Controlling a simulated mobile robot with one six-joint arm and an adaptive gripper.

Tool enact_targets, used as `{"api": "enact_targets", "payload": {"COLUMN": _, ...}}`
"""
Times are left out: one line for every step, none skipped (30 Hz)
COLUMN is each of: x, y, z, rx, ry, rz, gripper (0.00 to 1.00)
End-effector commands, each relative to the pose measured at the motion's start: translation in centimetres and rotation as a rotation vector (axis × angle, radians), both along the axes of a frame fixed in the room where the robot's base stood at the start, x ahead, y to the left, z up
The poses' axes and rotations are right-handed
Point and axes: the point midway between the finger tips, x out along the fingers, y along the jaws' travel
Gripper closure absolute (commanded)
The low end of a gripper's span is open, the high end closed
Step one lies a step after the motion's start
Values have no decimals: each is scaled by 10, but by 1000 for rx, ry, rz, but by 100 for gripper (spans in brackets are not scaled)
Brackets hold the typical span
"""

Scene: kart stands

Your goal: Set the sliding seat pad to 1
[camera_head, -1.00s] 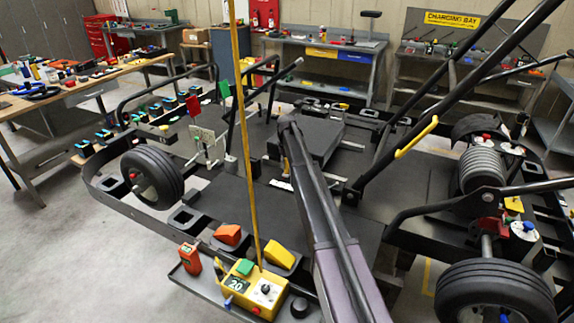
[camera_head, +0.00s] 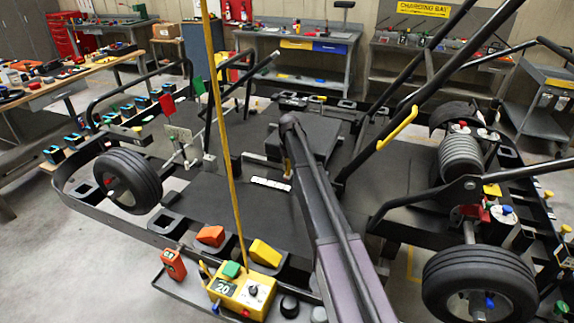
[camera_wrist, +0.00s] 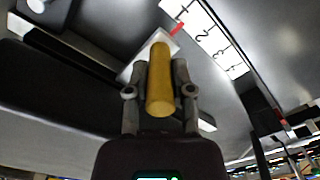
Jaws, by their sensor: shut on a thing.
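The black seat pad (camera_head: 312,138) lies on the kart's flat deck, partly behind my arm in the head view. In the wrist view, my gripper (camera_wrist: 160,88) is shut on a yellow cylindrical handle (camera_wrist: 160,65), one finger on each side. A white number strip (camera_wrist: 210,40) with black marks lies beyond the handle; 1 and 2 are readable. A small red pointer (camera_wrist: 177,28) by the handle points at the strip close to 1, slightly toward the 2 side. The strip also shows in the head view (camera_head: 270,183). My arm mostly hides the gripper there.
Black kart tubes rise to the right, one with a yellow grip (camera_head: 398,128). A yellow control box (camera_head: 240,292) with a tall yellow pole stands in front. Kart wheels (camera_head: 128,178) flank the deck. Workbenches line the back; grey floor is open at left.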

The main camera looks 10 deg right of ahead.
Motion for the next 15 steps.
{"api": "enact_targets", "payload": {"x": -3, "y": -4, "z": 0, "rx": -10, "ry": 4, "rz": -2, "gripper": 100}}
{"api": "enact_targets", "payload": {"x": -3, "y": -4, "z": 0, "rx": -11, "ry": 5, "rz": -1, "gripper": 100}}
{"api": "enact_targets", "payload": {"x": -3, "y": -3, "z": 0, "rx": -12, "ry": 5, "rz": 0, "gripper": 100}}
{"api": "enact_targets", "payload": {"x": -3, "y": -2, "z": 0, "rx": -13, "ry": 4, "rz": 1, "gripper": 100}}
{"api": "enact_targets", "payload": {"x": -3, "y": -2, "z": 0, "rx": -13, "ry": 4, "rz": 1, "gripper": 100}}
{"api": "enact_targets", "payload": {"x": -3, "y": -1, "z": 0, "rx": -14, "ry": 4, "rz": 2, "gripper": 100}}
{"api": "enact_targets", "payload": {"x": -3, "y": 0, "z": 0, "rx": -14, "ry": 5, "rz": 3, "gripper": 100}}
{"api": "enact_targets", "payload": {"x": -3, "y": 0, "z": 0, "rx": -14, "ry": 5, "rz": 4, "gripper": 100}}
{"api": "enact_targets", "payload": {"x": -3, "y": 1, "z": 0, "rx": -14, "ry": 5, "rz": 5, "gripper": 60}}
{"api": "enact_targets", "payload": {"x": -3, "y": 1, "z": 0, "rx": -14, "ry": 5, "rz": 5, "gripper": 51}}
{"api": "enact_targets", "payload": {"x": -3, "y": 2, "z": 0, "rx": -14, "ry": 5, "rz": 6, "gripper": 42}}
{"api": "enact_targets", "payload": {"x": -3, "y": 3, "z": 0, "rx": -14, "ry": 4, "rz": 7, "gripper": 35}}
{"api": "enact_targets", "payload": {"x": -3, "y": 4, "z": 0, "rx": -13, "ry": 3, "rz": 8, "gripper": 35}}
{"api": "enact_targets", "payload": {"x": -3, "y": 5, "z": 0, "rx": -13, "ry": 3, "rz": 9, "gripper": 35}}
{"api": "enact_targets", "payload": {"x": -3, "y": 6, "z": 0, "rx": -11, "ry": 3, "rz": 10, "gripper": 35}}
